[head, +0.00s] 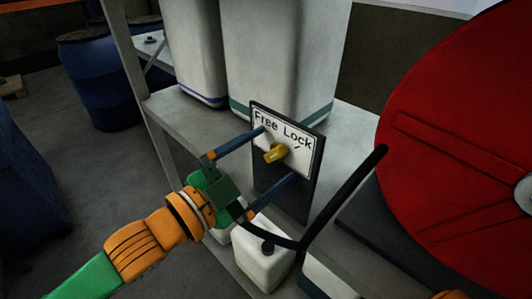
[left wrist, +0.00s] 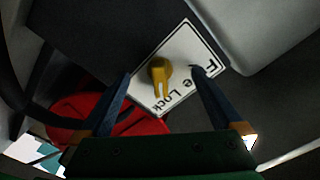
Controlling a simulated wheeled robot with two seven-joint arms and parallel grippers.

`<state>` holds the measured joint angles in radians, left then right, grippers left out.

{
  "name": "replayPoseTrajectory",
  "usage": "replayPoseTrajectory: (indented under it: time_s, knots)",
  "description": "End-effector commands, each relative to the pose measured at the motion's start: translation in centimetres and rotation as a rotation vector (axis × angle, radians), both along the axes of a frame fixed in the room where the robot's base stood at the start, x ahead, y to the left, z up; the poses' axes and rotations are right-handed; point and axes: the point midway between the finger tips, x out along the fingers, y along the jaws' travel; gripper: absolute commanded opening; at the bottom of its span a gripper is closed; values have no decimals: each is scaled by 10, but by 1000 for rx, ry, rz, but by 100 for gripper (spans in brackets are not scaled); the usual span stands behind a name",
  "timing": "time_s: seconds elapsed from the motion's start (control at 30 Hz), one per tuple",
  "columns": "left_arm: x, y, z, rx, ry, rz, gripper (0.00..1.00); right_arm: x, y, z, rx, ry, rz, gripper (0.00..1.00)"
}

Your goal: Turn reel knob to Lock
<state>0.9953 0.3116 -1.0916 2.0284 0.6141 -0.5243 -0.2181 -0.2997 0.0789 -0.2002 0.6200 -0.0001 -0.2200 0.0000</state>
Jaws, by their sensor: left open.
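The yellow reel knob (head: 275,154) sits on a white label plate (head: 304,158) marked "Free Lock", on a dark upright panel. My left gripper (head: 278,153) is open, with one blue finger on each side of the knob. In the left wrist view the knob (left wrist: 159,75) shows between the fingertips of my left gripper (left wrist: 160,76), with a gap on both sides. Its handle points down in that view, toward the lettering on the label plate (left wrist: 192,48). I cannot tell exactly which mark it points at. My right gripper is not in view.
A large red reel (head: 440,130) stands at the right. A black bent bar (head: 345,203) runs close by the panel's right side. White containers (head: 285,60) stand behind the panel, and a smaller white jug (head: 262,250) is below. Blue drums (head: 95,80) stand at the left.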

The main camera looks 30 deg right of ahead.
Motion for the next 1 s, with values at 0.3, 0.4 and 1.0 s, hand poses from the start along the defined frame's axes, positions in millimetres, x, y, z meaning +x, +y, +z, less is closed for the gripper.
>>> replayPoseTrajectory:
  time_s: [0.3, 0.4, 1.0]
  knots:
    - [-8, 24, 1, 2, 1, 3, 100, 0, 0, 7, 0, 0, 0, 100]
    - [-15, 44, 1, 2, 1, 3, 100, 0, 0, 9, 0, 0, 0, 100]
    - [-24, 66, -1, -1, 5, 3, 100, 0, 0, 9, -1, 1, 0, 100]
